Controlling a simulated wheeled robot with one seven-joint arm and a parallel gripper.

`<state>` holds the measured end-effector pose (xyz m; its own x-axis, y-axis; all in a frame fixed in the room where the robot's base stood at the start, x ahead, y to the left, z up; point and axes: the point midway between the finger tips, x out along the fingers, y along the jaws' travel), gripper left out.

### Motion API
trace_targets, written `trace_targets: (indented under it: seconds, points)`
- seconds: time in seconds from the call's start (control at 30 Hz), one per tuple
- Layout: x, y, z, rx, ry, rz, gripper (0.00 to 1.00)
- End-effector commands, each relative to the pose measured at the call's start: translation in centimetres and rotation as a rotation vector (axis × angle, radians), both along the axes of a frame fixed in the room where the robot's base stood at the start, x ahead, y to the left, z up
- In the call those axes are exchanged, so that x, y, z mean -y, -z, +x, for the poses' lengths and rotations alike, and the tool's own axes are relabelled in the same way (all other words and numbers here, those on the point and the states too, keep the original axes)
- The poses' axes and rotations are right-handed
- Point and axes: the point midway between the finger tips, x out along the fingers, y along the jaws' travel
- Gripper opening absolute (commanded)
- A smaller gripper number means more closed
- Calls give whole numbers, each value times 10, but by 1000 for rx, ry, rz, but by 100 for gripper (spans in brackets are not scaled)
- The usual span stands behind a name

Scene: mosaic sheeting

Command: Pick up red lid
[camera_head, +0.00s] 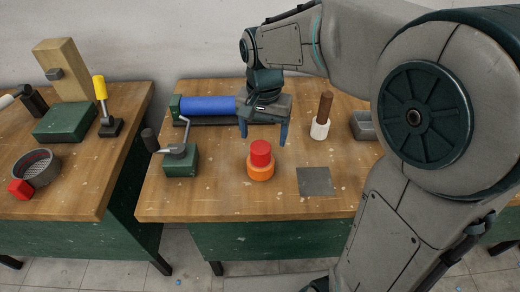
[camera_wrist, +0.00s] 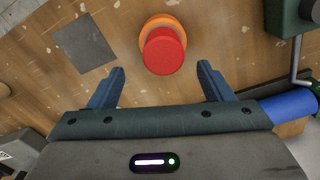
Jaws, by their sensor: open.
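The red lid (camera_head: 260,152) is a short red cylinder on top of an orange round base (camera_head: 260,172) on the wooden table. In the wrist view the red lid (camera_wrist: 164,52) lies ahead of my fingertips, roughly centred between them, with the orange base (camera_wrist: 150,24) partly hidden behind it. My gripper (camera_head: 264,136) is open and empty, pointing down above the table behind the lid. Its two blue fingers also show in the wrist view (camera_wrist: 160,76), apart from the lid and not touching it.
A grey square plate (camera_head: 315,181) lies right of the base. A green crank device (camera_head: 180,160) stands left, a blue roller (camera_head: 208,105) behind it. A white-and-brown handled tool (camera_head: 320,126) and a grey tray (camera_head: 364,125) stand at the right. A second table holds several tools.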

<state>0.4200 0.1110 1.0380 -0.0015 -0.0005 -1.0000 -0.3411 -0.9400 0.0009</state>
Motion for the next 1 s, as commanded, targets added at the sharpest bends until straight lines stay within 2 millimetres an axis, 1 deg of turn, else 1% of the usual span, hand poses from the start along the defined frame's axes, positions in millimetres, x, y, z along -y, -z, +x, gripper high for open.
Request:
trace_targets:
  seconds: [0.17, 0.33, 0.4, 0.47, 0.57, 0.73, 0.77, 0.8, 0.87, 0.9, 0.93, 1.0]
  points:
    - [-2, 12, -2, -2, -1, 0, 73]
    - [-8, 37, -7, -4, -2, -1, 73]
    - [-7, 47, -6, -1, 0, -1, 73]
    - [-7, 52, -6, -1, 0, 0, 73]
    - [-7, 57, -6, 0, 0, 0, 73]
    - [-7, 57, -5, 1, 0, 1, 73]
    - [-7, 57, -5, 1, 0, 1, 71]
    - [-7, 57, -6, 1, 0, 1, 59]
    - [-7, 56, -5, 1, 0, 1, 43]
    - [-7, 56, -5, 1, 0, 1, 32]
    - [-7, 56, -5, 1, 0, 1, 26]
    - [-7, 56, -5, 1, 0, 1, 26]
